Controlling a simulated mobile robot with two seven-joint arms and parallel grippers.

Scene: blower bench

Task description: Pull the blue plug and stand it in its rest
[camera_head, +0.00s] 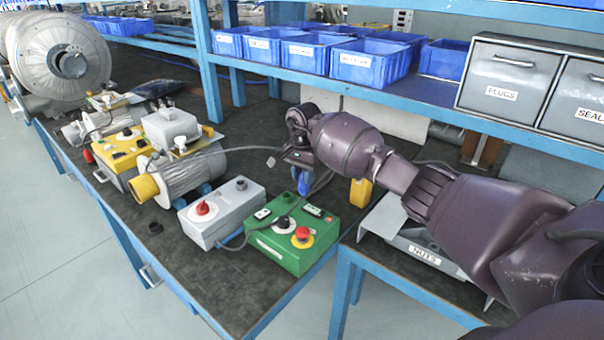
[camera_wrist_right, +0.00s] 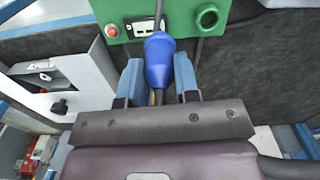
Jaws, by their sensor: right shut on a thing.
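The blue plug (camera_wrist_right: 158,62) is between the two blue-grey fingers of my right gripper (camera_wrist_right: 158,85) in the right wrist view, and the gripper is shut on it. Its nose points at the edge of the green box (camera_wrist_right: 178,28); I cannot tell whether it is seated or clear. In the head view the plug (camera_head: 304,183) shows below my right gripper (camera_head: 299,168), at the far side of the green box (camera_head: 272,247). A round green collar (camera_wrist_right: 208,18) with a dark opening stands on the box. My left gripper is not in view.
A grey box with a red knob (camera_head: 203,208) stands left of the green box, with a motor (camera_head: 190,174) behind it. Dark cables run near my right gripper. A shelf with blue bins (camera_head: 365,62) overhangs the bench. A grey NUTS bin (camera_head: 425,250) is to the right.

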